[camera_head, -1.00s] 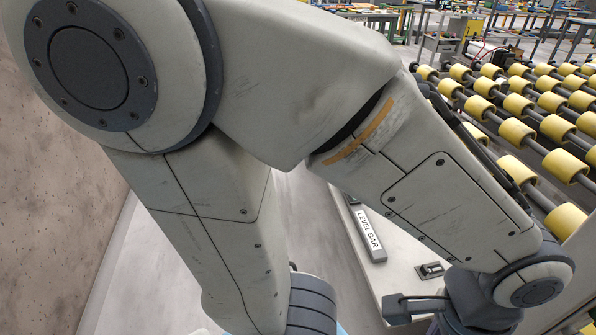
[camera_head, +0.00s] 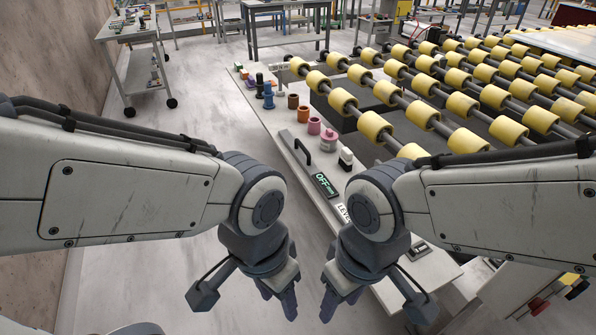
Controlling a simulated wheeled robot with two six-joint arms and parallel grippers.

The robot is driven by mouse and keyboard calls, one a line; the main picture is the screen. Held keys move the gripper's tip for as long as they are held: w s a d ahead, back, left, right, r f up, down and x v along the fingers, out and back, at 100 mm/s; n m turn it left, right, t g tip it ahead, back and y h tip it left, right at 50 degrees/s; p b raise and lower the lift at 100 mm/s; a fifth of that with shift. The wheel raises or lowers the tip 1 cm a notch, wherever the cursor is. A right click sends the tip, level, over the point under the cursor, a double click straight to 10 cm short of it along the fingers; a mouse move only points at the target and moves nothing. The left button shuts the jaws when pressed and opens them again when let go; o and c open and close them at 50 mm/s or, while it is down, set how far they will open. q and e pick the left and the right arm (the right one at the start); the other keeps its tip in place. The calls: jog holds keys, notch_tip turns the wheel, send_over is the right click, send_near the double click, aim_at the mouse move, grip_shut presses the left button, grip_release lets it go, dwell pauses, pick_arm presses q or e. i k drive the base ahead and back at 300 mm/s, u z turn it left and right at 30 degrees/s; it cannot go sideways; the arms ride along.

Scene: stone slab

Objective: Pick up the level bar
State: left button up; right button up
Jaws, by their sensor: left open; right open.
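The level bar (camera_head: 342,212) lies on the narrow pale worktop (camera_head: 287,126) beside the rollers. Only a small end of its white label with dark letters shows; my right arm hides the rest. My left gripper (camera_head: 278,298) is open and empty, pointing down over the floor left of the worktop. My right gripper (camera_head: 339,303) is open and empty, just right of the left one and nearer to me than the visible end of the bar. Neither gripper touches the bar.
Yellow rollers (camera_head: 373,125) fill the right side. A metal cart (camera_head: 135,70) stands at back left. The floor between is clear.

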aim_at(323, 185)
jog(key=u, duration=1.1)
jog(key=i, duration=3)
jog(key=z, duration=3.2)
